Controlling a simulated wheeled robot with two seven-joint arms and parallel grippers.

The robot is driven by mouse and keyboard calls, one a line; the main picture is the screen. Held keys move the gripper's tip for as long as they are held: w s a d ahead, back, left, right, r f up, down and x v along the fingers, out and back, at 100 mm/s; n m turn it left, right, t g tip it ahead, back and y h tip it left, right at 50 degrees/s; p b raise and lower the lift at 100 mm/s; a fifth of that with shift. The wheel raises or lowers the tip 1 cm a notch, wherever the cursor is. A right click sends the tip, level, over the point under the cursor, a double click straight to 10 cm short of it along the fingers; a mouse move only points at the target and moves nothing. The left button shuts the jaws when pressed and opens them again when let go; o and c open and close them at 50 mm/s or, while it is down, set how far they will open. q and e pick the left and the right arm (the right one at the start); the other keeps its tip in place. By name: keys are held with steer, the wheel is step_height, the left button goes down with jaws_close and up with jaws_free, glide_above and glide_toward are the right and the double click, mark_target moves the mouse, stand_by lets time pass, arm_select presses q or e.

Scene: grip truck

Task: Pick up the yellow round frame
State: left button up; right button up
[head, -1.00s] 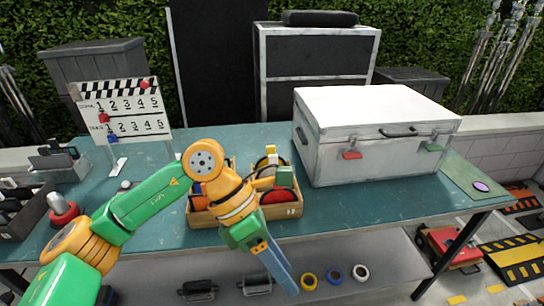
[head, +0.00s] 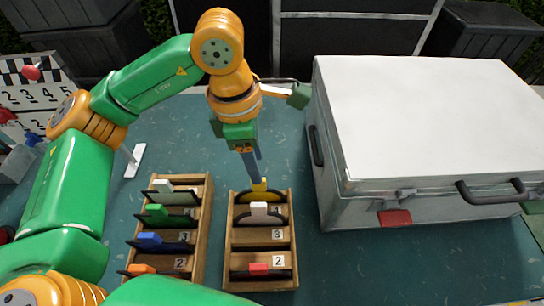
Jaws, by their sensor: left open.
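The yellow round frame (head: 262,186) stands in the rear slot of the right wooden rack (head: 235,240). Its yellow tab and part of its yellow rim show. The lower part is hidden by the rack and a white-tabbed disc (head: 261,211) in front. My left gripper (head: 255,172) is open and points down, with its fingertips right at the yellow tab. I cannot tell whether the fingers touch it. My right gripper is out of view.
A red-tabbed disc (head: 259,269) stands in the same rack's front slot. A large white case (head: 430,120) stands close on the right. Teal table surface (head: 390,265) is clear at the front right.

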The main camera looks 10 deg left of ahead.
arm_select(q)
steer(key=p, duration=0.3)
glide_above(260, 193)
steer(key=f, duration=0.6)
steer(key=shift+s+a, duration=0.1)
steer(key=shift+s, duration=0.1)
steer(key=shift+w+f, duration=0.35)
steer(key=shift+w, duration=0.05)
steer(key=shift+s+r, duration=0.15)
steer(key=shift+s, duration=0.05)
jaws_close()
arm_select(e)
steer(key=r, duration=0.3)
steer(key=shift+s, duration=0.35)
arm_select(q)
steer(key=shift+w, duration=0.1)
